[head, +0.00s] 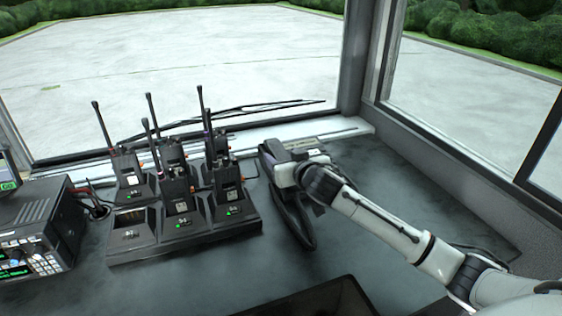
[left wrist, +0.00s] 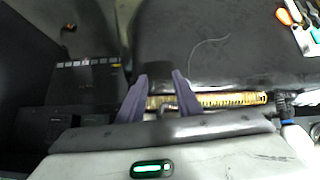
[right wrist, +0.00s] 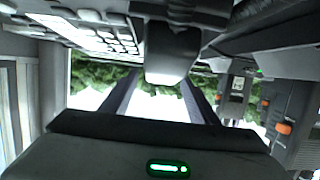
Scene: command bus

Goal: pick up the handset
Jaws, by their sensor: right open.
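The desk phone (head: 320,153) stands on the dark desk near the window, and my right gripper (head: 287,172) is at it. In the right wrist view, the open fingers of the right gripper (right wrist: 161,78) stand either side of a dark block, likely the handset's end (right wrist: 172,55). I cannot tell whether they touch it. Phone buttons (right wrist: 100,30) show at upper left. My left gripper (left wrist: 159,76) is open and empty, away from the phone, over the cab interior.
A charger rack (head: 185,240) with several antenna radios (head: 175,190) stands left of the phone. A radio unit (head: 35,235) is at the far left. The window pillar (head: 357,60) rises behind the phone. Bare desk (head: 240,272) lies in front of the rack.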

